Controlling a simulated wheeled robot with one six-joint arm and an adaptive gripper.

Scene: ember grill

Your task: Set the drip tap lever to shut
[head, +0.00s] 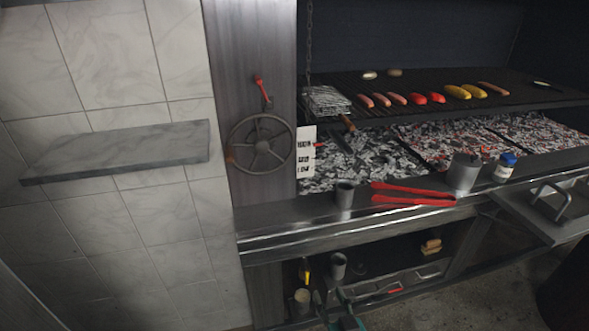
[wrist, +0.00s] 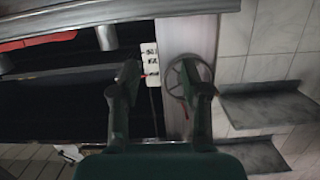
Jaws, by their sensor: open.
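A small red piece (head: 395,290) shows low on the metal drip tray front (head: 375,290) under the grill; it is too small to tell whether it is the drip tap lever or how it is set. A red lever (head: 261,88) stands on the steel post above a spoked handwheel (head: 262,144). My gripper (head: 330,296) is at the bottom of the head view, in front of the lower cabinet. In the wrist view my gripper (wrist: 160,80) is open and empty, its fingers apart; the handwheel (wrist: 176,72) shows partly behind one finger.
Sausages and corn lie on the grate above embers. Below, a bottle (head: 304,271) and cups stand near my gripper. A stone shelf (head: 120,150) juts out left.

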